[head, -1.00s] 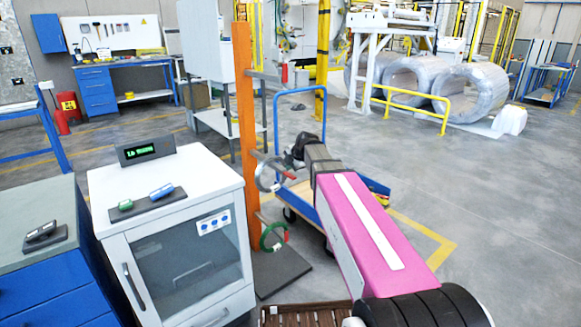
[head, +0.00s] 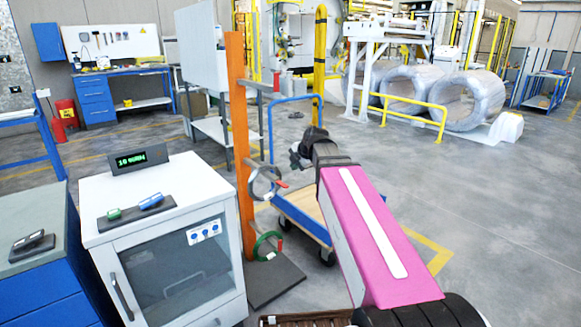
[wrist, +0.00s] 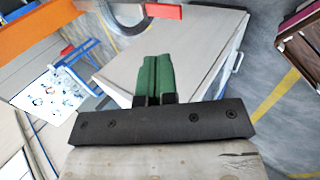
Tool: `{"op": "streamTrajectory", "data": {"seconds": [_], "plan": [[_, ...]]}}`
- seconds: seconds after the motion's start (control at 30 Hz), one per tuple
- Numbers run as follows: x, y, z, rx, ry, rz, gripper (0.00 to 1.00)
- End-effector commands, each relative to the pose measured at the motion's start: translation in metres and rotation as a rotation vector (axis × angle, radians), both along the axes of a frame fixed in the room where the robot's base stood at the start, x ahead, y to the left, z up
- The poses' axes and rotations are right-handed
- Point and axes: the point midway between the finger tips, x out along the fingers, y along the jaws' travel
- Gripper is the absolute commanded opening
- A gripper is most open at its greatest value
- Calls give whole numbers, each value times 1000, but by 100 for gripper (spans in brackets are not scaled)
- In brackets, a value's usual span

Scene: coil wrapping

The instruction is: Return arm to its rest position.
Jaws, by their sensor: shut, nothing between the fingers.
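My arm, with its pink link (head: 365,235), reaches forward over the floor in the head view. My gripper (head: 297,160) is a small dark shape at its far end, right of the orange post (head: 236,150). In the wrist view my gripper (wrist: 155,62) shows its two green fingers pressed together, with nothing between them. A grey ring (head: 264,183) hangs on the post beside the gripper, apart from it as far as I can tell. Part of the grey ring also shows at the top of the wrist view (wrist: 125,20), by a red tip (wrist: 163,11).
A white cabinet (head: 185,262) with a display (head: 142,161) and a dark tray stands left of the post. A green ring (head: 268,246) hangs low on the post. A blue-edged cart (head: 305,218) stands beyond my arm. Open floor lies to the right (head: 490,215).

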Motion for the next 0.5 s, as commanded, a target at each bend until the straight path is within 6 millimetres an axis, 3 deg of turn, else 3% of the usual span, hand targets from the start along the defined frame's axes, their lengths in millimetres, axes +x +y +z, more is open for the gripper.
{"op": "streamTrajectory", "data": {"seconds": [0.5], "plan": [[-6, -4, -2, 8, 13, -18, 0]]}}
